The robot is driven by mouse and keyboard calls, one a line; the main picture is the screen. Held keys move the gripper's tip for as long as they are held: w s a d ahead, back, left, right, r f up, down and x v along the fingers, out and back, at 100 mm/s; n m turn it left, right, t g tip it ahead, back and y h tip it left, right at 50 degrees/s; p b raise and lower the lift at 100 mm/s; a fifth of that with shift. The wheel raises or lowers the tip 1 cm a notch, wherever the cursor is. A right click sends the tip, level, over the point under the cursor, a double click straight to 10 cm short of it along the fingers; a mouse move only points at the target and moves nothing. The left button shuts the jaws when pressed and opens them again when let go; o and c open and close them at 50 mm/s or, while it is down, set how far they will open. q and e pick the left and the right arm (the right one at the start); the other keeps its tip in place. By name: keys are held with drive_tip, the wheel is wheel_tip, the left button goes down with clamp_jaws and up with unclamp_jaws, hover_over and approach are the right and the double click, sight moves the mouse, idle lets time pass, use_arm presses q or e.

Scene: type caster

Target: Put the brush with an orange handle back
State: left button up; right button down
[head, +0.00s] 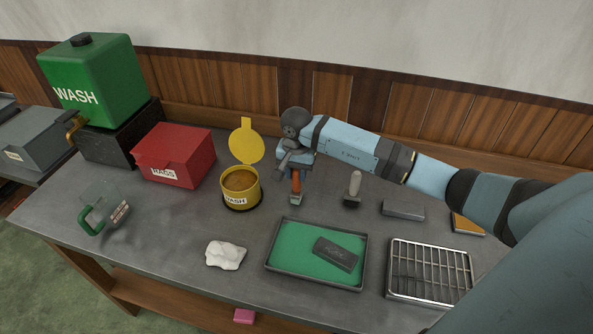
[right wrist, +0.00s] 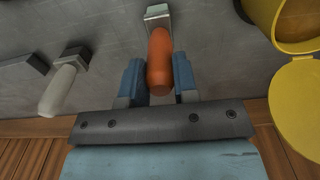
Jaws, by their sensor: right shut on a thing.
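The brush with an orange handle (head: 296,184) is roughly upright at the back middle of the table, handle up and metal end down. My right gripper (head: 295,164) is shut on its handle from above. In the right wrist view the orange handle (right wrist: 160,62) lies between the two blue fingers (right wrist: 158,84), with the metal end beyond. I cannot tell whether its lower end touches the table. A similar brush with a pale handle (head: 354,185) stands to the right; it also shows in the right wrist view (right wrist: 60,90). My left gripper is out of view.
A yellow WASH can (head: 240,188) with raised lid stands left of the brush. A red RAGS box (head: 175,155), green WASH tank (head: 95,80) and glass mug (head: 105,208) are further left. A green tray (head: 290,255), white cloth (head: 225,254) and metal rack (head: 430,270) lie in front.

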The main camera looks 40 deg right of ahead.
drive_tip(key=shift+f+b, duration=0.2)
drive_tip(key=shift+b, duration=0.1)
drive_tip(key=c, duration=0.9)
unclamp_jaws()
drive_tip(key=shift+r, duration=0.1)
drive_tip(key=shift+r, duration=0.1)
drive_tip(key=shift+r+p, duration=0.25)
drive_tip(key=shift+p, duration=0.1)
wheel_tip(320, 180, up, 12)
drive_tip(key=shift+s+a+f+b, duration=0.1)
drive_tip(key=shift+f+b, duration=0.05)
drive_tip(key=shift+b, duration=0.95)
